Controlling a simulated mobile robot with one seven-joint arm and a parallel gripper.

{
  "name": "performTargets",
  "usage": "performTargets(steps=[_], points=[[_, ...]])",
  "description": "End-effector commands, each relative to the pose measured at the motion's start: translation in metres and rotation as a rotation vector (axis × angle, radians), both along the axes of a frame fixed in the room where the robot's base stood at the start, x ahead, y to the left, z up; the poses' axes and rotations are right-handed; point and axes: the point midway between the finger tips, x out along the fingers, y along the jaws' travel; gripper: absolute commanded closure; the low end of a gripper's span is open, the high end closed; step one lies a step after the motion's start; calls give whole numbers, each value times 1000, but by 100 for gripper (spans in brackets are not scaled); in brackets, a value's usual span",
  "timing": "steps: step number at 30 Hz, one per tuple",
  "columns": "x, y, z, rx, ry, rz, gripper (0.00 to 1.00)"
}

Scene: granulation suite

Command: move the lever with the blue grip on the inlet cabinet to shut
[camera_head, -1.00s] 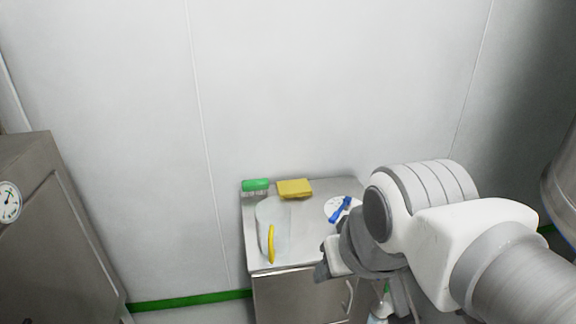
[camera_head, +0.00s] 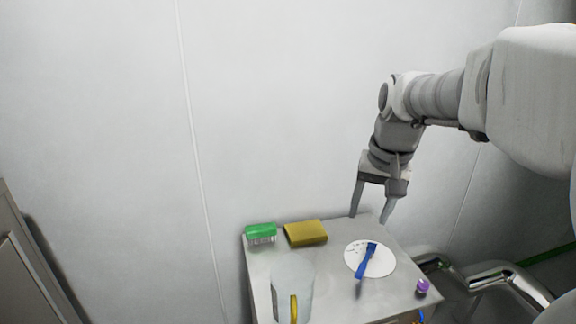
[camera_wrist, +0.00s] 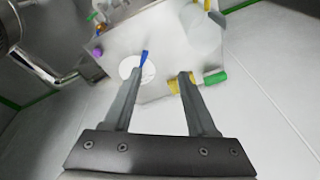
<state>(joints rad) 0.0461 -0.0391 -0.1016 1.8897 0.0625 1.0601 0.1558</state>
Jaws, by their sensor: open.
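The blue-gripped lever (camera_head: 366,262) lies across a white round plate (camera_head: 384,264) on top of the steel inlet cabinet (camera_head: 337,285). In the head view it runs from the plate's upper right edge down toward its lower edge. Small marks on the plate are too small to read. In the wrist view the blue lever (camera_wrist: 144,57) and white plate (camera_wrist: 128,66) show beyond the left finger. My gripper (camera_head: 370,217) is open and empty, pointing down near the cabinet's back edge, behind the lever and apart from it. Its fingers also show in the wrist view (camera_wrist: 160,75).
A green brush (camera_head: 261,231), a yellow sponge (camera_head: 305,232) and a clear jug (camera_head: 291,275) with a yellow handle stand left of the lever. A small purple item (camera_head: 423,286) is at the right edge. Shiny pipes (camera_head: 505,275) lie right of the cabinet; a wall (camera_head: 270,110) rises behind.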

Motion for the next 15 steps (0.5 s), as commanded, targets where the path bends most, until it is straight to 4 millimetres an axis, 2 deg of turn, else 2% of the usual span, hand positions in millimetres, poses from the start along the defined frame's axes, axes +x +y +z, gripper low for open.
performTargets(steps=[1, 3, 9, 15], points=[[18, -7, -12, 5, 27, -28, 43], [38, -16, -24, 11, 57, -63, 43], [93, -41, -70, 17, 142, -159, 43], [130, -61, -115, 12, 206, -229, 43]])
